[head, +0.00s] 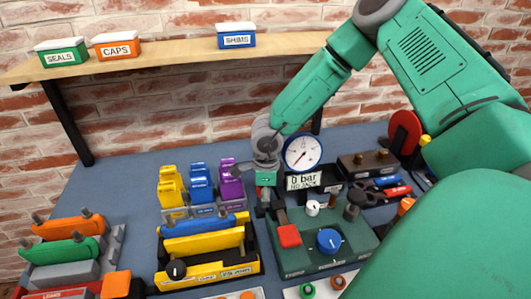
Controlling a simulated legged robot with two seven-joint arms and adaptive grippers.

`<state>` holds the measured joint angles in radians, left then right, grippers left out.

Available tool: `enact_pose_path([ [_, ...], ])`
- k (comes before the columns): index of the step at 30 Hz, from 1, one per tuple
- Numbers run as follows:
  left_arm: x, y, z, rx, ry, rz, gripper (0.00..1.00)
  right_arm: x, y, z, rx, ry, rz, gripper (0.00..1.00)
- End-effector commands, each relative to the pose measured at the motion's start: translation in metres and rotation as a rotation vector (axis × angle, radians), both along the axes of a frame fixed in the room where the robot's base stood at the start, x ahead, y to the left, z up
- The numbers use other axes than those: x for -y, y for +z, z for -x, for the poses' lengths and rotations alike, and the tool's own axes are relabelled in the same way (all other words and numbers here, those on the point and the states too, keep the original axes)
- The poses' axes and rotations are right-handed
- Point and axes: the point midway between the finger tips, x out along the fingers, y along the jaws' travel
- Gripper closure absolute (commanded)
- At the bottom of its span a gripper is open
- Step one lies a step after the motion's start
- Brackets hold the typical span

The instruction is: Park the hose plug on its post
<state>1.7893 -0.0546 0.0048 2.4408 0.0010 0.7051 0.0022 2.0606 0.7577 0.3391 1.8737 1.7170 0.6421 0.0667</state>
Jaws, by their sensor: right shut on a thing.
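My right gripper (266,205) reaches down from the upper right to the left edge of the green test panel (315,258). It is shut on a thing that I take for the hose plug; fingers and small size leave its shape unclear. A brown upright with a red block (289,237) stands just right of the fingertips. A dark brown post (351,212) stands at the panel's right side. I cannot tell which post belongs to the plug. A white-faced gauge (303,152) and a "0 bar" display (304,180) stand behind the panel. My left gripper is out of view.
Yellow, blue and purple blocks (202,188) stand left of the gripper. A black-and-yellow tray (208,273) with bars lies in front of them. A dark block with brass knobs (367,163) and tools (382,192) lie right. My right arm hides the right side.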

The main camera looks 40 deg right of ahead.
Motion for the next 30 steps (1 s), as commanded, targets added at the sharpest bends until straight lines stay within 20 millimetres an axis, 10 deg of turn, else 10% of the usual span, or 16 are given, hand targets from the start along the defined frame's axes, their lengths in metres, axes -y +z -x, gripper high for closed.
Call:
enact_pose_path([
  [19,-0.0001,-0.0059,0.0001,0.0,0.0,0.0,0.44,0.0008,-0.0112,-0.0004,0.002,0.001,-0.001,1.0],
  [20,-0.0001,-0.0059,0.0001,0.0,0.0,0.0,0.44,0.0008,-0.0111,-0.0004,0.002,0.001,-0.001,0.6],
  [21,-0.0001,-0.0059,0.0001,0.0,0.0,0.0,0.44,0.0008,-0.0111,-0.0004,0.002,0.001,-0.001,0.47],
  [30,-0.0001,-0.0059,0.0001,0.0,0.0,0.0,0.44,0.0002,-0.0114,0.0007,-0.001,0.001,-0.001,0.34],
])
